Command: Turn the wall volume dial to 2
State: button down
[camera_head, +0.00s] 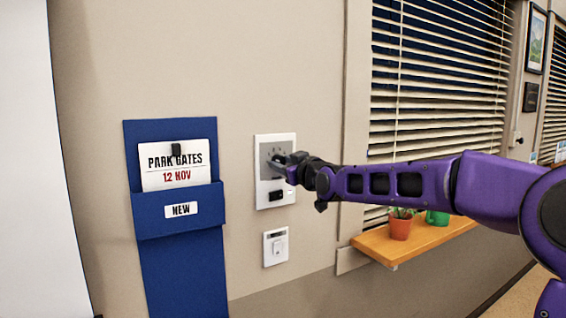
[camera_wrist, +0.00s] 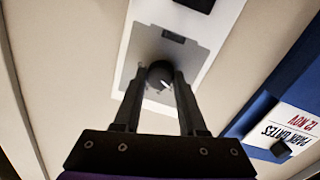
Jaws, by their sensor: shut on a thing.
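The wall volume panel (camera_head: 263,145) is a white plate with a grey face on the beige wall, with faint marks around the dial. In the head view my gripper (camera_head: 277,160) reaches it from the right and covers most of the dial. In the wrist view the dial (camera_wrist: 159,73) is a round black knob with a white pointer line, seen between the two fingers of my gripper (camera_wrist: 159,80). The fingers are shut on the dial's sides. The panel (camera_wrist: 206,58) appears turned over in this view. The numbers are too small to read, so the dial's setting cannot be told.
A small white switch plate (camera_head: 276,247) sits below the panel. A blue wall pocket (camera_head: 180,270) with a "PARK GATES 12 NOV" card (camera_head: 178,166) hangs left. A wooden shelf (camera_head: 385,248) with potted plants (camera_head: 400,226) lies under the window blinds (camera_head: 440,80) at right.

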jog(key=m, duration=0.4)
jog(key=shift+m+g+b, duration=0.3)
jog(key=shift+m+b, duration=0.25)
jog(key=shift+m, duration=1.85)
jog(key=shift+r, duration=0.1)
jog(key=shift+c, duration=2.3)
grip_release()
jog(key=shift+d, duration=0.1)
